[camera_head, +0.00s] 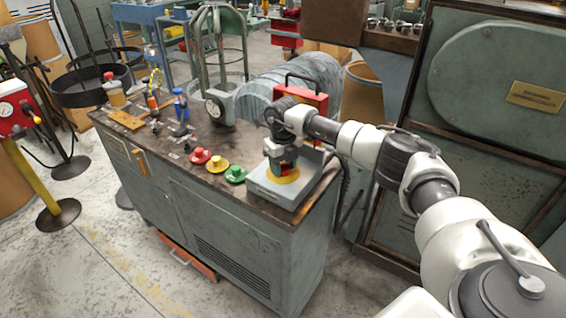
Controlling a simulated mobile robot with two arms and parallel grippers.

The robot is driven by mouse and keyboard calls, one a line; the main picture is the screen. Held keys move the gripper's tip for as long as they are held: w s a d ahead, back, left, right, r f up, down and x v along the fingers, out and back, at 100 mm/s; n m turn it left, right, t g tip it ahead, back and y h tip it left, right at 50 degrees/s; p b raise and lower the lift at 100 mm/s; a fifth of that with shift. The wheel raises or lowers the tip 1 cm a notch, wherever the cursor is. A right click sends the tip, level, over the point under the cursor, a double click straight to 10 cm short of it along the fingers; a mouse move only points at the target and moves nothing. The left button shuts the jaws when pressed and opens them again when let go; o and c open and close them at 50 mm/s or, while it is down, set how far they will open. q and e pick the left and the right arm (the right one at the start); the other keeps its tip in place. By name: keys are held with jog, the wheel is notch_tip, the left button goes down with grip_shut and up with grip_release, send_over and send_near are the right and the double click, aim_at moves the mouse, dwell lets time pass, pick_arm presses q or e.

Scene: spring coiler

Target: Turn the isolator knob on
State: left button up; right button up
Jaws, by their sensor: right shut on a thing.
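The isolator is a grey box (262,186) on the front right corner of the workbench, with a round yellow plate (286,179) on its top. My right gripper (283,170) points down over the yellow plate and is shut on the isolator knob. The knob is mostly hidden by the gripper, so its exact angle cannot be told. My left gripper is not in view.
Red (200,156), yellow (217,164) and green (235,174) buttons sit left of the isolator on the workbench (160,160). A red case (306,99) with a black handle stands close behind my right wrist. A green machine (500,85) stands at the right.

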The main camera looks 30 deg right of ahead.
aim_at(283, 164)
jog(key=shift+m, duration=0.3)
jog(key=o, duration=0.9)
jog(key=shift+r, duration=0.1)
notch_tip(283, 164, up, 11)
jog(key=shift+f+b, duration=0.15)
jog(key=shift+b, duration=0.15)
jog(key=shift+a+f, duration=0.1)
